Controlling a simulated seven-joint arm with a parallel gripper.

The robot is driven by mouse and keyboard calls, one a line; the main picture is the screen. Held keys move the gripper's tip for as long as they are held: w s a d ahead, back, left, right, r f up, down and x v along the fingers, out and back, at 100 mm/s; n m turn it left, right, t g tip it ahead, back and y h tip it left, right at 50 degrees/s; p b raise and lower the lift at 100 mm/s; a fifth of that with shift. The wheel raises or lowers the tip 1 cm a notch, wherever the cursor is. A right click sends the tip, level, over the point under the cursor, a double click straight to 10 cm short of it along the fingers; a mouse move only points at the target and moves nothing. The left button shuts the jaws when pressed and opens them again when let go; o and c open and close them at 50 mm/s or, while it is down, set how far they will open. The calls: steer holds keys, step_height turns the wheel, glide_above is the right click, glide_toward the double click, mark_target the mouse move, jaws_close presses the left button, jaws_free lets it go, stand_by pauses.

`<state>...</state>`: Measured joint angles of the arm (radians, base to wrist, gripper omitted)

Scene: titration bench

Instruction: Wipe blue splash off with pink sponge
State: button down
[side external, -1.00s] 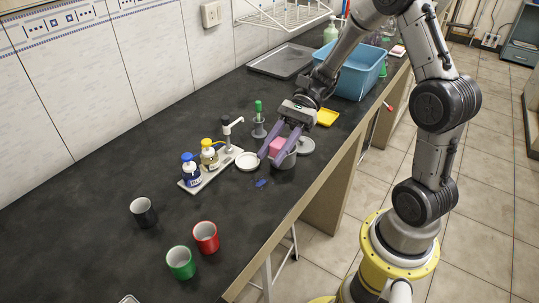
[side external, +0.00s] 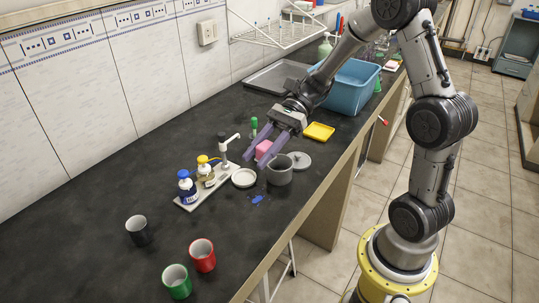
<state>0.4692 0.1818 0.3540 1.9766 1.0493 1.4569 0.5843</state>
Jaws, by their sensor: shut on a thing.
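The pink sponge (side external: 263,149) is held between the purple fingers of my gripper (side external: 262,155), which is shut on it. The sponge is above the bench, to the upper left of a grey pot (side external: 280,170). The blue splash (side external: 257,199) lies on the dark bench top, below and to the left of the pot. The sponge and the splash are apart. The gripper fingers cover part of the sponge.
A grey lid (side external: 300,161) and a white dish (side external: 244,178) flank the pot. A tray with pump bottles (side external: 188,190) stands left of the dish. Black (side external: 138,230), red (side external: 203,256) and green (side external: 177,282) mugs stand nearer. A yellow tray (side external: 318,131) and blue bin (side external: 348,87) lie behind.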

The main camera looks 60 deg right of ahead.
steer(key=w+f+m+t+h, duration=0.2)
steer(key=w+f+m+t, duration=0.2)
steer(key=w+m+t, duration=0.15)
steer(key=m+t+h, duration=0.2)
steer(key=t, duration=0.1)
glide_above(243, 209)
step_height(243, 209, down, 6)
steer(key=shift+f, duration=2.75)
steer(key=shift+f+g, duration=0.25)
steer(key=shift+f, duration=0.8)
steer(key=shift+d, duration=3.8)
steer(key=shift+s+a+f, duration=0.1)
steer(key=shift+a, duration=3.75)
steer(key=shift+r, duration=3.1)
